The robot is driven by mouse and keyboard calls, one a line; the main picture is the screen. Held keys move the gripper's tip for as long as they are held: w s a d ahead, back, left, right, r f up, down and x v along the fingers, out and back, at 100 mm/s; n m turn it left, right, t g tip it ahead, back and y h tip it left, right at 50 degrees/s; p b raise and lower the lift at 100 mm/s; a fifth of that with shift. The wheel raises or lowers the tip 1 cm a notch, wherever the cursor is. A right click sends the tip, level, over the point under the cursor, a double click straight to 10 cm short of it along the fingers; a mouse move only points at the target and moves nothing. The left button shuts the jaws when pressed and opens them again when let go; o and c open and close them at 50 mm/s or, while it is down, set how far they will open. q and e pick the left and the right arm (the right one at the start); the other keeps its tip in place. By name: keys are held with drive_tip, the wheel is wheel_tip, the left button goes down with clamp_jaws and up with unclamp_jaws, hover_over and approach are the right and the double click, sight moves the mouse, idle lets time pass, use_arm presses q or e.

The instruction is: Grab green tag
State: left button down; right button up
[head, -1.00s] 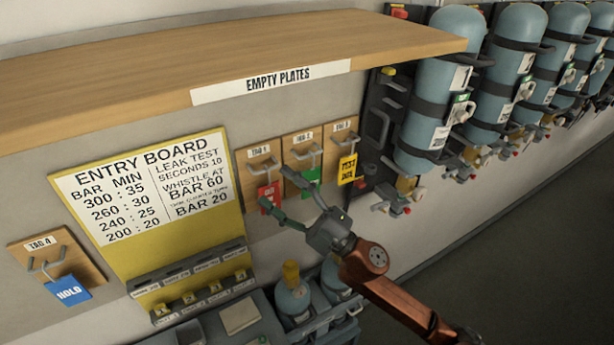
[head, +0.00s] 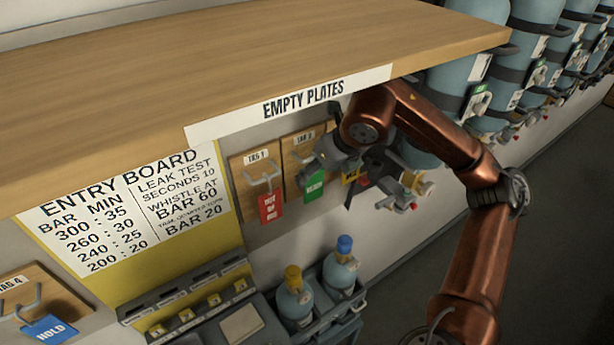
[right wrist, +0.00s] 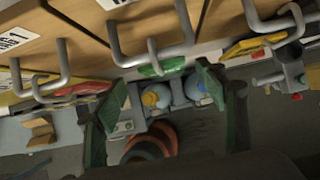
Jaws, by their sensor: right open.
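The green tag (head: 315,187), marked READY, hangs from the middle hook of its wooden plate on the wall. My right gripper (head: 320,163) is just in front of it at its upper right and partly covers its hook. In the right wrist view the green tag (right wrist: 160,67) shows nearly edge-on below its grey hook (right wrist: 150,50). The open fingers of my right gripper (right wrist: 163,92) stand to either side of it, with no visible grip on it. My left gripper is in neither view.
A red tag (head: 270,206) hangs close on the left, and a yellow tag (right wrist: 255,46) on the right. The EMPTY PLATES shelf (head: 250,55) juts out above. Two small cylinders (head: 293,300) stand below. A blue HOLD tag (head: 48,330) hangs at far left.

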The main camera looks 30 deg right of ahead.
sight(315, 182)
drive_tip(key=shift+x, duration=0.95)
drive_tip(key=shift+s+d+f+p, duration=0.15)
drive_tip(key=shift+s+f+p, duration=0.1)
drive_tip(key=shift+p, duration=0.1)
drive_tip(key=shift+w+f+p, duration=0.2)
drive_tip(key=shift+f+p, duration=0.35)
drive_tip(key=shift+f, duration=0.2)
drive_tip(key=shift+w+f+p, duration=0.3)
drive_tip(key=shift+w+f, duration=0.8)
drive_tip(key=shift+f, duration=0.2)
drive_tip(key=shift+s, duration=0.25)
drive_tip(key=shift+c, duration=0.3)
drive_tip(key=shift+w, duration=0.25)
drive_tip(key=c, duration=0.3)
drive_tip(key=shift+s, duration=0.2)
drive_tip(key=c, duration=0.5)
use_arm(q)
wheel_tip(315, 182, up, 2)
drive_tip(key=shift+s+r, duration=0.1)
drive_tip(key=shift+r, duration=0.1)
use_arm(e)
drive_tip(key=shift+w, duration=0.1)
drive_tip(key=shift+c, duration=0.8)
